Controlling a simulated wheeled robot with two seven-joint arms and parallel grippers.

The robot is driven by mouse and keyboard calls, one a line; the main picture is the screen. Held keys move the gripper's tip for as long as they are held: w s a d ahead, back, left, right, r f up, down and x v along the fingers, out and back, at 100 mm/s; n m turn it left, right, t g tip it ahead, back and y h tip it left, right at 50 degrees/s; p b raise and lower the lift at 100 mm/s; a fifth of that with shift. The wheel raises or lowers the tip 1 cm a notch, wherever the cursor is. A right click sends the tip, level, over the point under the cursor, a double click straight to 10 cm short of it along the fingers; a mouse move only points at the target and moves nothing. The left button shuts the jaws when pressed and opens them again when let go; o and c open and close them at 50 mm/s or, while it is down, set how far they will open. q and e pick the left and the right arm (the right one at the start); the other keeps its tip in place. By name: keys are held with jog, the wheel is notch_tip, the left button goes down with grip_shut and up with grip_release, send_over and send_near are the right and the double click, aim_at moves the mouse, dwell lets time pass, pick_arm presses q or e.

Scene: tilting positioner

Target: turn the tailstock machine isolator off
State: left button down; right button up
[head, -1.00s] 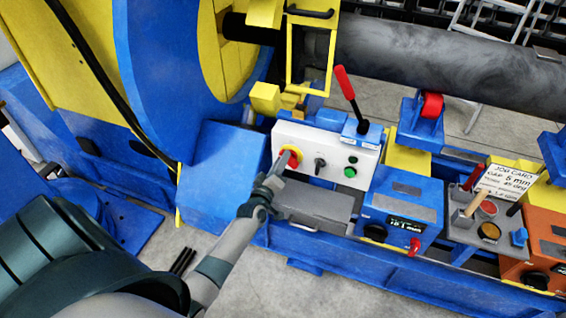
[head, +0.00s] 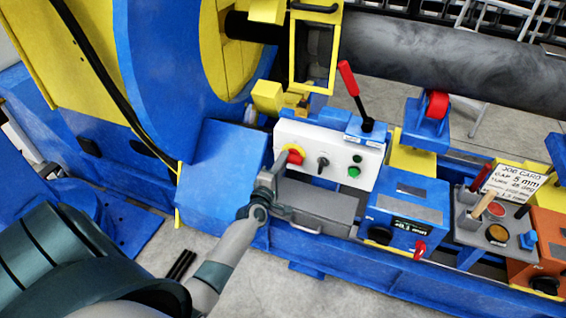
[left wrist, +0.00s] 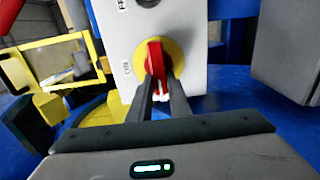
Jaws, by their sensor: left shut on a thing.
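The isolator has a red handle (head: 294,156) on a yellow disc (head: 286,149), at the left end of a white control panel (head: 312,136). In the left wrist view the handle (left wrist: 154,56) stands upright in the picture across the yellow disc (left wrist: 174,60). A label reading ON sits on the white panel just left of the disc. My left gripper (head: 280,167) reaches the handle from the front left; its fingers (left wrist: 162,97) are shut on the handle's near end. The fingertips partly hide that end. My right gripper is not in view.
The panel also has a black selector (head: 322,162) and green buttons (head: 354,171). A red-knobbed lever (head: 348,79) rises behind it. A grey box (head: 316,203) lies below the panel; a blue control box (head: 408,210) stands to the right. A large blue wheel (head: 165,80) stands left.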

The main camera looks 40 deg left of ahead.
pick_arm(q)
jog(key=shift+f, duration=0.1)
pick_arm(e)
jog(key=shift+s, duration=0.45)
pick_arm(q)
jog(key=c, duration=1.6)
grip_release()
jog(key=shift+c, duration=0.2)
jog(key=shift+s, duration=0.1)
